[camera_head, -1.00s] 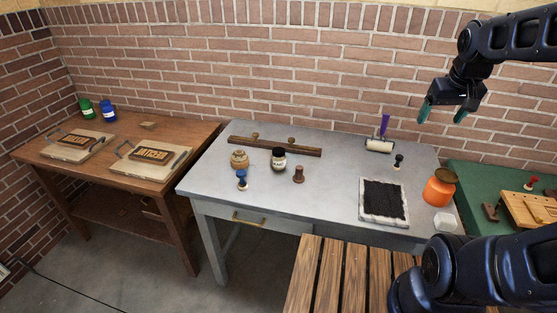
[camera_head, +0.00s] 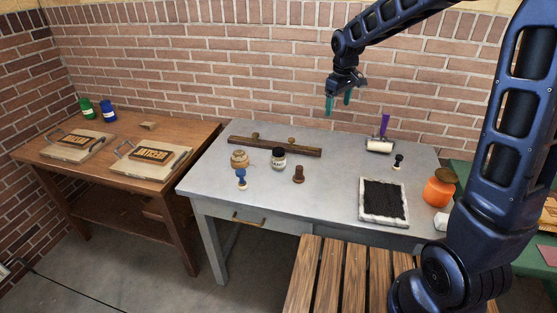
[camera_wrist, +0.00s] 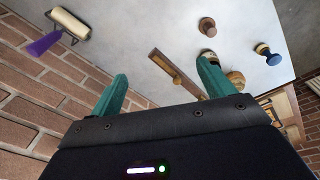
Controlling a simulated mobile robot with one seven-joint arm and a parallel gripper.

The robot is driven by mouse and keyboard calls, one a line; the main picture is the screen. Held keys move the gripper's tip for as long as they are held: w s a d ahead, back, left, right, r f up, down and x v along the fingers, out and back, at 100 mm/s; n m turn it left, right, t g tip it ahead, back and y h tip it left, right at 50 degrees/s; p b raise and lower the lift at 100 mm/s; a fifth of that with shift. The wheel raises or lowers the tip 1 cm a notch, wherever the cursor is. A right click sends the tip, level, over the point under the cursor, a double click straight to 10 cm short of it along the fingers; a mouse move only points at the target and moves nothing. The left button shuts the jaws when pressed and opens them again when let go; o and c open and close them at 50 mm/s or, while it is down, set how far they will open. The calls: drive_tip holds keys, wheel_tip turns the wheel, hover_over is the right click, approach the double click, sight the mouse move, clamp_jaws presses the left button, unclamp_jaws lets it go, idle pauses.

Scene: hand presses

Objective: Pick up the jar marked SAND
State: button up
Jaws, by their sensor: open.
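The open fingers also show in the wrist view (camera_wrist: 163,75).
A brown bar with knobs (camera_head: 275,146) lies behind the jars. A blue stamp (camera_head: 241,179) and a brown stamp (camera_head: 298,174) stand in front. A purple-handled roller (camera_head: 379,146), a black ink pad (camera_head: 383,201) and an orange jar (camera_head: 438,191) are to the right. The table's middle is clear.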

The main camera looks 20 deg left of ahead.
drive_tip(key=a+f+n, duration=0.2)
drive_tip(key=a+f, duration=0.4)
drive_tip(key=a, duration=0.4)
drive_tip(key=n+g, duration=0.2)
drive_tip(key=n, duration=0.1)
hover_over(279, 150)
wheel_tip(279, 150, down, 8)
drive_tip(key=shift+a+f, duration=0.25)
drive_tip(key=shift+f, duration=0.1)
wheel_tip(279, 150, down, 10)
drive_tip(key=shift+f, duration=0.25)
drive_tip(key=c, duration=1.2)
